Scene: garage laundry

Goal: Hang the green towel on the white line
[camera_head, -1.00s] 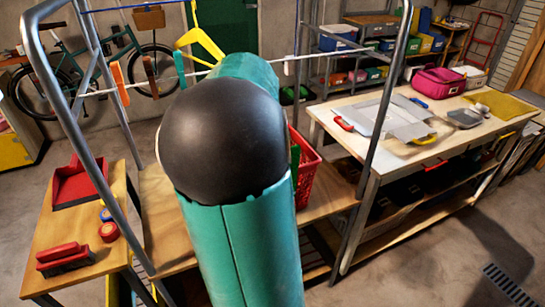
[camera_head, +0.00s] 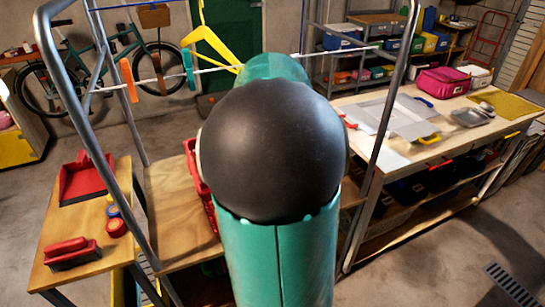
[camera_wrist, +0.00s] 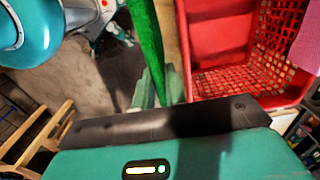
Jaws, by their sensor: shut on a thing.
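The green towel (camera_wrist: 147,40) shows in the wrist view as a narrow strip. It runs down from the top edge to the teal fingers of my gripper (camera_wrist: 157,88), which are shut on it. In the head view my arm hides the gripper and the towel. The white line (camera_head: 102,89) crosses the metal rack in the head view, behind my arm, which hides its middle. An orange peg (camera_head: 128,80) and a teal peg (camera_head: 188,68) are on the line.
A red basket (camera_wrist: 230,80) is right of my gripper, with pink cloth (camera_wrist: 307,38) at its edge. A yellow hanger (camera_head: 215,40) hangs by the line. Metal rack posts (camera_head: 75,110) flank my arm. A worktable (camera_head: 370,172) stands at right.

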